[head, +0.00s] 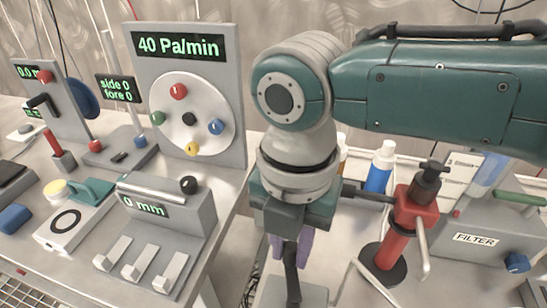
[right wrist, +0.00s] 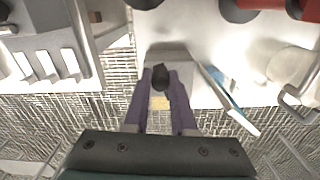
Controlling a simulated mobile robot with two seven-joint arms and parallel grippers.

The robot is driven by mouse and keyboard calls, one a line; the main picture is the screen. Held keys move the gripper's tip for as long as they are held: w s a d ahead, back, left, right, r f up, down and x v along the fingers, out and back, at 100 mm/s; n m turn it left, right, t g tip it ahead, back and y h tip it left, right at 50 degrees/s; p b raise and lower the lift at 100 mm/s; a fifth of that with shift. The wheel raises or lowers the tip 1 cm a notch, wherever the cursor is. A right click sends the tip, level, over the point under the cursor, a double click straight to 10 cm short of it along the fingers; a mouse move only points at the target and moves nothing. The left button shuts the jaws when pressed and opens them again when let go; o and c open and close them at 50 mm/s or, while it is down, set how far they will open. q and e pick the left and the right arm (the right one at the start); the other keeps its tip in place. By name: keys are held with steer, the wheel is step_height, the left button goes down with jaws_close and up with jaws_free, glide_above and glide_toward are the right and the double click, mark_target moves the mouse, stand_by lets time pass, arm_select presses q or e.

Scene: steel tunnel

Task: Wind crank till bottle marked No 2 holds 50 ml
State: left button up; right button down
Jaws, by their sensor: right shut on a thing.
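My right gripper (head: 291,250) comes down from the teal arm in the middle of the head view. Its purple fingers are shut on a dark handle (head: 291,285), which looks like the crank. In the right wrist view, the fingers (right wrist: 162,92) close around the dark round grip (right wrist: 160,76), over a grey block (right wrist: 167,54). A bottle with blue body and white cap (head: 379,172) stands right of the arm; no No 2 mark can be read on it. Another bottle behind the arm is mostly hidden. No ml readout shows. My left gripper is out of view.
A red valve-like device (head: 416,203) on a dark round base stands close right of the gripper. A filter box (head: 477,239) is at far right. Left are a dial panel (head: 232,85) reading 40 Pa/min and a grey box (head: 190,215) reading 0 mm, with three hooks.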

steer(key=d+m+p, duration=0.1)
steer(key=m, duration=0.1)
steer(key=d+m+p, duration=0.1)
steer(key=m+p, duration=0.1)
steer(key=m, duration=0.1)
steer(key=s+d+m+p, duration=0.1)
steer(key=m+p, duration=0.1)
steer(key=m, duration=0.1)
steer(key=shift+r, duration=0.25)
steer(key=m+p, duration=0.1)
steer(key=m, duration=0.1)
steer(key=s+m+p, duration=0.1)
steer(key=d+m+p, duration=0.1)
steer(key=m, duration=0.1)
steer(key=shift+s+m+p, duration=0.3)
steer(key=shift+s+d+f+m+p, duration=0.1)
steer(key=shift+s+m+p, duration=0.3)
steer(key=shift+m, duration=0.5)
steer(key=shift+s+d+f+m+p, duration=0.15)
steer(key=shift+m+p, duration=0.3)
steer(key=shift+m, duration=0.45)
steer(key=c, duration=0.7)
jaws_free()
steer(key=shift+r, duration=0.15)
